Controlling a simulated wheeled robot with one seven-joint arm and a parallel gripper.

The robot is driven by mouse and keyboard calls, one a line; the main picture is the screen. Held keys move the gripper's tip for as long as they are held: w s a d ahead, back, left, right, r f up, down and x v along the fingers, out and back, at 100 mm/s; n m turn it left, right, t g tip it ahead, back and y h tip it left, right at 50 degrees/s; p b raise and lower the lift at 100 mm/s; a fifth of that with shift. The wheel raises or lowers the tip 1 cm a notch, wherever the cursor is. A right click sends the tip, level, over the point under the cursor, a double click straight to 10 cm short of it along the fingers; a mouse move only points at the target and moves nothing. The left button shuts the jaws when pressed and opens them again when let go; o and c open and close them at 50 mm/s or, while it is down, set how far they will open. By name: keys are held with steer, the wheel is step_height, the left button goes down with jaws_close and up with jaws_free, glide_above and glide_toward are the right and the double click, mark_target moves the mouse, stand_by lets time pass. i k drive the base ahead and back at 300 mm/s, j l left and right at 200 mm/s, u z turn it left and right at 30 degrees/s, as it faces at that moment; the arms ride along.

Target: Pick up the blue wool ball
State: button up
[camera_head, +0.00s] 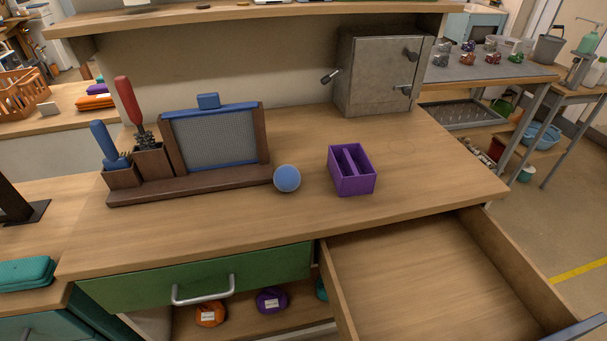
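The blue wool ball (287,178) rests on the wooden worktop (230,221), near its middle. It sits just off the right end of a dark wooden stand, and I cannot tell whether the two touch. A purple divided box (352,170) stands to its right with a gap between them. My gripper is not in view.
The stand (190,187) holds a mesh panel and brushes with red and blue handles. A grey metal cabinet (378,72) stands at the back right. An open empty drawer (430,285) juts out at the front right. Worktop in front of the ball is clear.

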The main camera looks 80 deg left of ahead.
mark_target(286, 178)
steer(key=u, duration=2.3)
